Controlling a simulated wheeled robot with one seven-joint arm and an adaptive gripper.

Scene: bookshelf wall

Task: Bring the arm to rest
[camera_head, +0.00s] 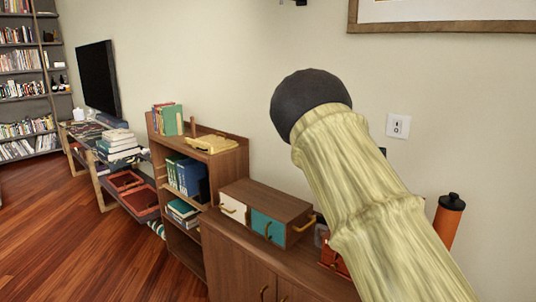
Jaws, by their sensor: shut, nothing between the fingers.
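My arm (352,185) rises from the lower right toward the middle of the head view. It has a pale yellow, streaked surface and a dark rounded end (310,100). It covers part of the wall and of the cabinet behind it. My gripper does not show in this view. A small dark piece (293,2) is cut off by the top edge, and I cannot tell what it is.
A brown cabinet (225,250) bears a small drawer box (270,200) with white and teal fronts. Beside it stand a bookcase (230,160) and an orange cylinder (448,218). A low table with books is farther left. Wooden floor (70,235) lies open at lower left.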

